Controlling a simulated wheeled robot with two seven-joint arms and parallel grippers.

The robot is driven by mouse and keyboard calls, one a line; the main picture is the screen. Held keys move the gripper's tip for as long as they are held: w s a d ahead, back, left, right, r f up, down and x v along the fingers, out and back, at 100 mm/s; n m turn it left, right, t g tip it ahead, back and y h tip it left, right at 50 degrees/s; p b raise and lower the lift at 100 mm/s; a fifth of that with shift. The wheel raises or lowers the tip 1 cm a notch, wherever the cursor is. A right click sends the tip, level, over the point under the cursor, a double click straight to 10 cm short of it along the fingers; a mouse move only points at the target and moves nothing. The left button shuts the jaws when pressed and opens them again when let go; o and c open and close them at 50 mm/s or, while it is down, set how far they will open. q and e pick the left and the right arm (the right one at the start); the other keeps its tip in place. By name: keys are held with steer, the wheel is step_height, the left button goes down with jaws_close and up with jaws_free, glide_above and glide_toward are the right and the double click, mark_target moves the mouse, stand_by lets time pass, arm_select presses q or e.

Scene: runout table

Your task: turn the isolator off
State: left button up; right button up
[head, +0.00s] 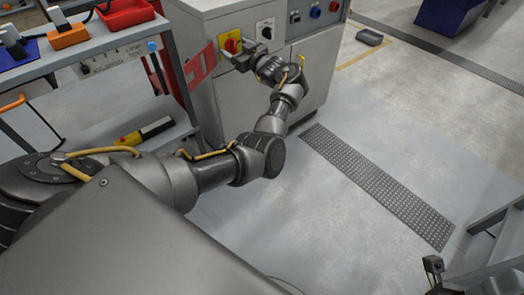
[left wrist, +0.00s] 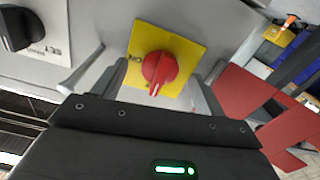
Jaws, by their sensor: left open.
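The isolator is a red rotary knob on a yellow plate (head: 231,41) on the grey cabinet's front, at the top centre of the head view. In the left wrist view the red knob (left wrist: 159,67) fills the middle of the plate, its white mark pointing down in the picture. My left gripper (head: 241,56) is open in front of the plate, with one finger on each side of the knob in the wrist view. Contact is not clear. A small dark part, seemingly my right gripper (head: 433,265), shows at lower right.
A black selector knob on a white plate (head: 265,30) sits right of the isolator. Blue and red buttons (head: 315,11) are further right. A red guard panel (head: 200,66) stands close on the left. A workbench (head: 60,62) holds coloured bins.

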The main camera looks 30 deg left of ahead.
arm_select(q)
steer(key=s+d+m+p, duration=0.2)
steer(key=s+d, duration=0.1)
steer(key=d, duration=0.8)
steer(key=d+f+m+t+h+p, duration=0.2)
steer(key=f+m+t+h+p, duration=0.15)
steer(key=f, duration=0.45)
steer(key=d+f+m+t+h+p, duration=0.25)
steer(key=f+m+p, duration=0.2)
steer(key=f, duration=0.25)
steer(key=s+d+f+m+h+p, duration=0.2)
steer(key=s+f, duration=0.3)
steer(key=f, duration=0.3)
steer(key=s+d+f+m+g+h+p, duration=0.1)
steer(key=s+d+f+m+h+p, duration=0.1)
steer(key=s+f, duration=0.4)
steer(key=shift+f+m+h+p, duration=0.45)
steer(key=shift+f+m+h, duration=0.2)
steer(key=shift+f, duration=0.45)
steer(key=shift+d, duration=0.1)
